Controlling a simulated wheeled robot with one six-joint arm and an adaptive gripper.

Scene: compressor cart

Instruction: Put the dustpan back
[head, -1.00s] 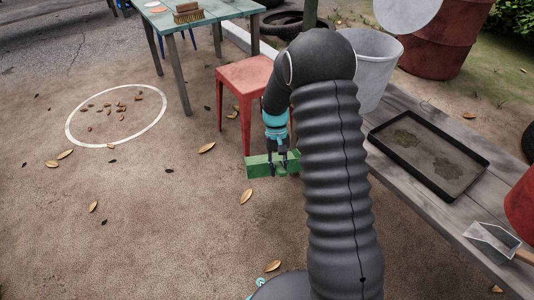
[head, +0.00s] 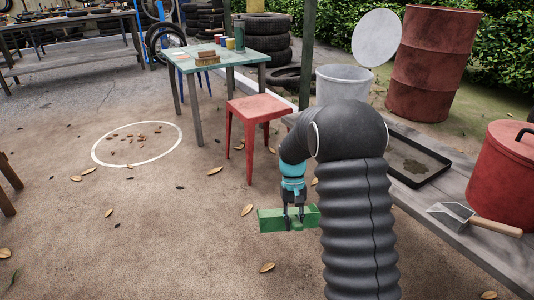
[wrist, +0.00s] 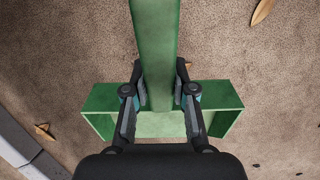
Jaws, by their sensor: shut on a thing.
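The green dustpan (head: 270,219) hangs in my gripper (head: 293,212) above the sandy ground, left of the grey bench and in front of the red stool. In the wrist view the dustpan's long handle (wrist: 155,50) passes between the two fingers of my gripper (wrist: 160,95), which are shut on it. The dustpan's wide pan (wrist: 100,108) shows on both sides of the fingers. My arm hides part of the bench in the head view.
A red stool (head: 256,113) stands by a green table (head: 230,55) holding a brush (head: 207,58). The grey bench (head: 450,240) at right bears a black tray (head: 446,161), a red pot (head: 500,180) and a scoop (head: 455,213). A white circle (head: 98,158) with leaves lies on open ground.

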